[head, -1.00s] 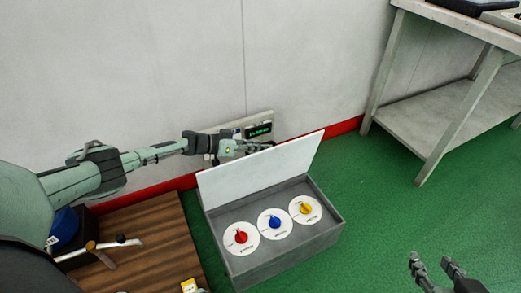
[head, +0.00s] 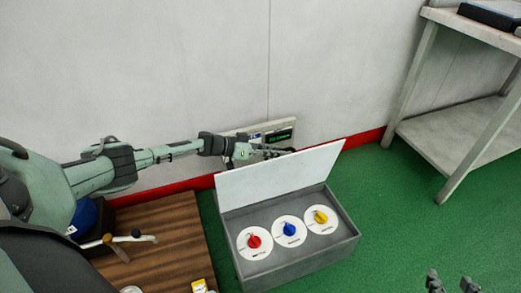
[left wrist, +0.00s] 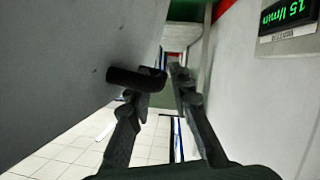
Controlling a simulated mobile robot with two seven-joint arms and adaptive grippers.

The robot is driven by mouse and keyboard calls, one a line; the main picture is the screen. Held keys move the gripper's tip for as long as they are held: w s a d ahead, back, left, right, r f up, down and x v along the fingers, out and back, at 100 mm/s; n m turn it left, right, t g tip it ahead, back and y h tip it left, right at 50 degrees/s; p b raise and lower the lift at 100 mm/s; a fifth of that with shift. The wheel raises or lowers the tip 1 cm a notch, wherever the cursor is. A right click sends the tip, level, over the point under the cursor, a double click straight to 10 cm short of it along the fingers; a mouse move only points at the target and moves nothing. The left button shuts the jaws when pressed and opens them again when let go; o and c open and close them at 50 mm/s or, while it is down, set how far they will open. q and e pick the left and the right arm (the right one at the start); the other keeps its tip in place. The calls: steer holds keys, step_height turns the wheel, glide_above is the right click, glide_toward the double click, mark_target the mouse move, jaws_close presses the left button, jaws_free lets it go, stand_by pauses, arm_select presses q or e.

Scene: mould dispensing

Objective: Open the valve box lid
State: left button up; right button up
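The valve box (head: 345,243) sits on the green floor. Its white lid (head: 275,178) stands raised and tilted along the back edge, so the red (head: 254,241), blue (head: 289,229) and yellow (head: 320,217) knobs on white dials are exposed. My left gripper (head: 278,152) is behind the lid, partly hidden by its top edge. In the left wrist view the lid is the grey panel (left wrist: 70,60) with a dark handle (left wrist: 132,80). The left gripper's fingers (left wrist: 165,85) are apart, one overlapping the handle; contact is unclear. My right gripper (head: 452,283) is open and empty at bottom right.
A wall panel with a green display (head: 280,135) is close behind my left gripper; the display also shows in the left wrist view (left wrist: 285,12). A brown wooden platform (head: 165,240) lies left of the box. A grey table (head: 455,130) stands right. Green floor between is clear.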

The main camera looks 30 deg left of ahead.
arm_select(q)
steer(key=v, duration=1)
steer(key=shift+s, duration=0.25)
steer(key=shift+a+r, duration=0.1)
steer(key=shift+a, duration=0.05)
